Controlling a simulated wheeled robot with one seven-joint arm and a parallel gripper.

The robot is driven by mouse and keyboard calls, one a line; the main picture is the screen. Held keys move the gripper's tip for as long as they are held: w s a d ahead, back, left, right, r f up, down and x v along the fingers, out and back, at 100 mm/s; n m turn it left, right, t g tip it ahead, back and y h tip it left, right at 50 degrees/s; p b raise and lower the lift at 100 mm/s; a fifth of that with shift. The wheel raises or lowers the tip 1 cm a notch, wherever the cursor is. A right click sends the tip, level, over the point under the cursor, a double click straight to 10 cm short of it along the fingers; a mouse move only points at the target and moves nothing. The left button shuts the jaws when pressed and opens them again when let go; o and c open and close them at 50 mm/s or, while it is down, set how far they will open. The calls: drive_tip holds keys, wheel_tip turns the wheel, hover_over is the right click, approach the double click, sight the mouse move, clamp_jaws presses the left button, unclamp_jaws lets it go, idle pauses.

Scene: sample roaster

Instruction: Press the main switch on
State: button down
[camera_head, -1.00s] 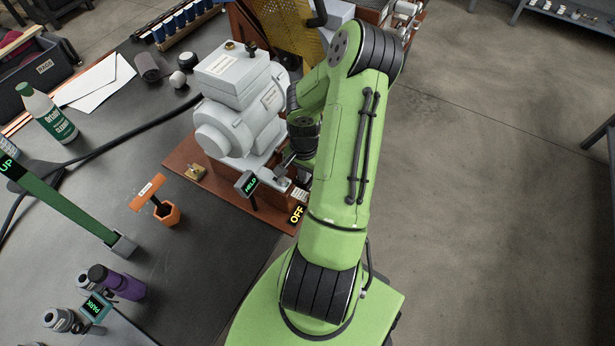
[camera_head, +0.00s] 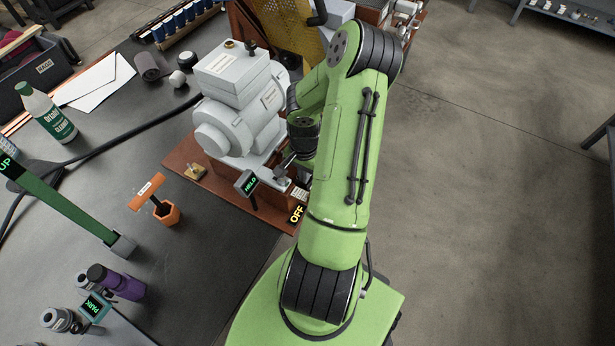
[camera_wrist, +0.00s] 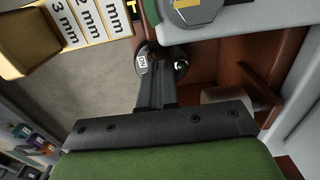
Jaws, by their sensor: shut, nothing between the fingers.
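The main switch shows in the wrist view as a dark round part (camera_wrist: 145,56) with a small white label that seems to read ON and a shiny metal tip at its right. My gripper (camera_wrist: 156,78) is shut and empty, its fingertips right at the switch and covering part of it. I cannot tell whether they touch it. In the head view my gripper (camera_head: 284,163) is low beside the grey machine (camera_head: 240,105), partly behind my arm. A lit sign reading OFF (camera_head: 297,214) stands at the base's front corner; the switch itself is hard to make out there.
A small HELD display (camera_head: 247,183) stands close left of my gripper. The red-brown base (camera_head: 215,185) carries the machine. Open floor lies right.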

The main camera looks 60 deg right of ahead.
drive_tip(key=shift+f, duration=0.25)
drive_tip(key=shift+r, duration=0.1)
wheel_tip(320, 180, up, 7)
drive_tip(key=p, duration=0.5)
idle(0.5)
